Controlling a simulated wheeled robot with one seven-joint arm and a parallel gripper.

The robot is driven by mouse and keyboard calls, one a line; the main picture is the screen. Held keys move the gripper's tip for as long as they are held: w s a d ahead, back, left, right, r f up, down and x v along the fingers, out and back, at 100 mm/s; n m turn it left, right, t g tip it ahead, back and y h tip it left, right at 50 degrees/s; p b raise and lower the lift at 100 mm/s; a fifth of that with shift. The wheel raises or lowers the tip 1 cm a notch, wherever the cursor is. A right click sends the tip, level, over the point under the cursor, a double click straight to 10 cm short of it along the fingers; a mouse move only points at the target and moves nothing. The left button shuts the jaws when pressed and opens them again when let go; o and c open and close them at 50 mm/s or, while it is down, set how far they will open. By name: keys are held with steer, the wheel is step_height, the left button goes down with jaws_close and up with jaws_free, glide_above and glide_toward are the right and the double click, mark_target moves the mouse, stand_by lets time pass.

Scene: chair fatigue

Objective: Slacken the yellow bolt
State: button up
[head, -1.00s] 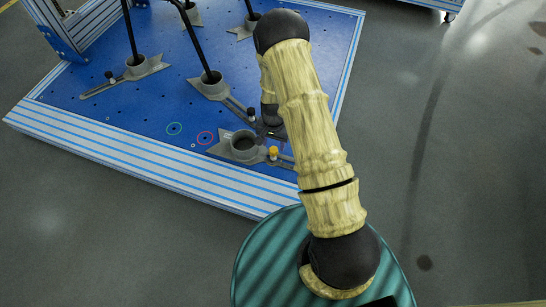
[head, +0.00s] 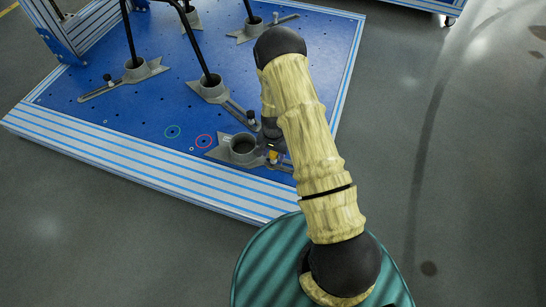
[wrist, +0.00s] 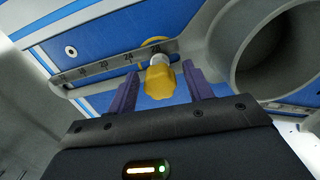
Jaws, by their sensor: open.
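The yellow bolt (wrist: 160,80) has a lobed knob head and stands at the slotted, numbered arm of a grey clamp base (wrist: 112,66). In the wrist view it sits between the two purple fingers of my gripper (wrist: 158,88), with a gap visible on each side. My gripper is open. In the head view the yellow bolt (head: 273,156) shows just below my gripper (head: 273,140), partly covered by it. The grey clamp base has a round empty cup (head: 243,150) left of the bolt.
The blue platform (head: 110,110) carries several other grey bases with dark knobs. Black poles (head: 195,42) rise from some cups. A dark-knobbed bolt (head: 251,117) stands close behind my gripper. The cup wall (wrist: 232,40) is close on the right in the wrist view.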

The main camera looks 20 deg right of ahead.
steer(key=m+p, duration=0.1)
steer(key=m, duration=0.1)
steer(key=shift+r+m, duration=0.15)
steer(key=shift+m, duration=0.65)
steer(key=shift+p, duration=0.3)
steer(key=shift+m+p, duration=0.7)
steer(key=shift+m, duration=1.3)
steer(key=shift+c, duration=0.2)
